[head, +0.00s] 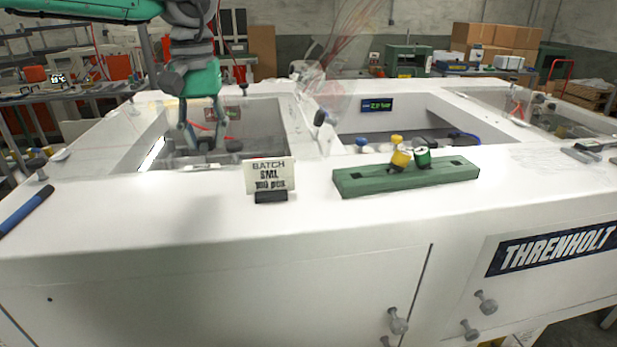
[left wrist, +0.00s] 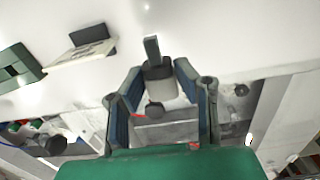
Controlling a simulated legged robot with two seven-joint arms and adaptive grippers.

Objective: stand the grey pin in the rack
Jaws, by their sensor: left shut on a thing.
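My left gripper (head: 205,143) hangs over the left opening of the white cabinet, left of the rack. In the left wrist view its fingers (left wrist: 160,88) are shut on the grey pin (left wrist: 160,86), a light grey cylinder with a dark narrow stem and a dark round knob. The pin is hard to make out in the head view. The rack (head: 405,180) is a long green block on the cabinet top, with a dark slot near each end. A yellow pin (head: 401,158) and a green pin (head: 423,157) stand near its middle. The rack's end shows in the left wrist view (left wrist: 22,62).
A batch sign (head: 270,174) stands between my left gripper and the rack. Cabinet openings with raised rims lie behind the white top (head: 200,220). Clear film with red lines (head: 345,45) hangs behind the middle. A blue-handled tool (head: 25,210) lies far left.

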